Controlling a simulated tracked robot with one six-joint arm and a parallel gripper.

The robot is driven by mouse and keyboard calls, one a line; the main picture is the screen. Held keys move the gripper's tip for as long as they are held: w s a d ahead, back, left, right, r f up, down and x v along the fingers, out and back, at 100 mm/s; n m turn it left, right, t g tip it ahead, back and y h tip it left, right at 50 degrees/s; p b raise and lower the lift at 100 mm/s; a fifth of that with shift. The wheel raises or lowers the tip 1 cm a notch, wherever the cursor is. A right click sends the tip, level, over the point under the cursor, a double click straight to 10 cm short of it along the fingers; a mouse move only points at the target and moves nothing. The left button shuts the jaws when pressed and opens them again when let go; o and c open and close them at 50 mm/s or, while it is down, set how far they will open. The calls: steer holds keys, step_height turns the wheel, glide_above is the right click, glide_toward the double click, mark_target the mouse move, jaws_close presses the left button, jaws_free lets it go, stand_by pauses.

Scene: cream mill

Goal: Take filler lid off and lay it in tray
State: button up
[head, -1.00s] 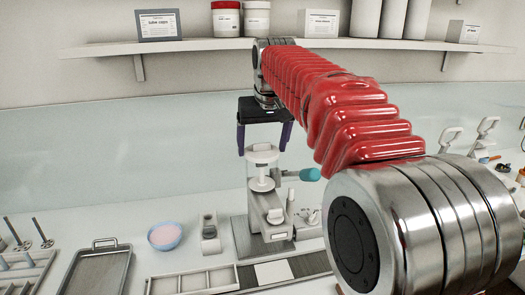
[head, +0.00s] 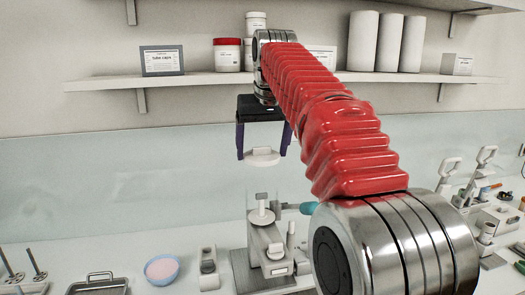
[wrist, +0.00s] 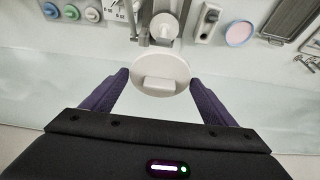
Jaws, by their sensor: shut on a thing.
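The filler lid (head: 262,158) is a white disc with a block-shaped knob on top. My gripper (head: 262,150) is shut on it, with a dark purple finger at each side. In the wrist view the lid (wrist: 160,78) sits between the two fingertips (wrist: 159,76). The filler (head: 268,262) stands on the bench below, its clear hopper open at the top with a white piece inside. The lid hangs clear above it. The metal tray (head: 98,290) with a raised handle is at the bottom left, mostly cut off by the picture edge.
A blue bowl of pink cream (head: 161,269) and a small grey-white device (head: 208,268) stand between the tray and the filler. A shelf (head: 200,82) with jars runs along the wall behind my arm. Tools stand at the right.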

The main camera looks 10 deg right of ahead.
mark_target(263, 156)
steer(key=shift+r, duration=1.15)
stand_by(0.7)
steer(key=shift+r, duration=1.4)
